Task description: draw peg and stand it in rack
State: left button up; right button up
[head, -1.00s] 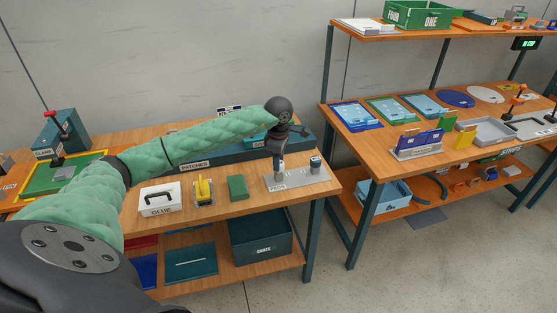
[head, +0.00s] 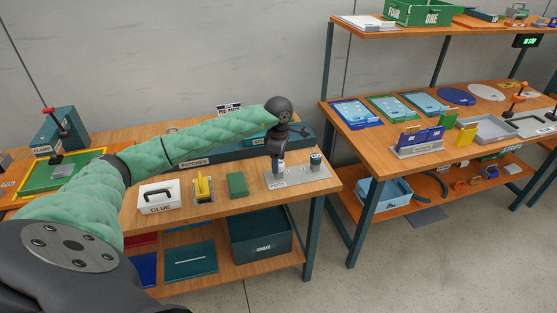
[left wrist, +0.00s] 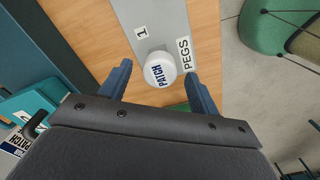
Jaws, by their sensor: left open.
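A peg with a round white cap marked PATCH (left wrist: 159,70) stands upright in the grey plate labelled PEGS (left wrist: 172,24). In the left wrist view my left gripper (left wrist: 158,74) is open, with one finger on each side of the cap and visible gaps between. In the head view my left gripper (head: 278,160) points down over the left end of the grey plate (head: 306,176), largely hiding that peg. A second, dark-topped peg (head: 316,161) stands at the plate's right end. My right gripper is not in view.
On the same bench stand a green block (head: 237,184), a yellow-handled tool (head: 203,187) and a GLUE box (head: 159,196). A PATCHES bin (head: 245,149) runs behind. A second bench with trays (head: 489,130) stands to the right, across a floor gap.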

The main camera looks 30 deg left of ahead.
pick_arm(q)
jog(key=shift+r, duration=0.1)
jog(key=shift+r, duration=0.35)
notch_tip(320, 180, up, 7)
jog(key=shift+f+b, duration=0.1)
jog(key=shift+b, duration=1.05)
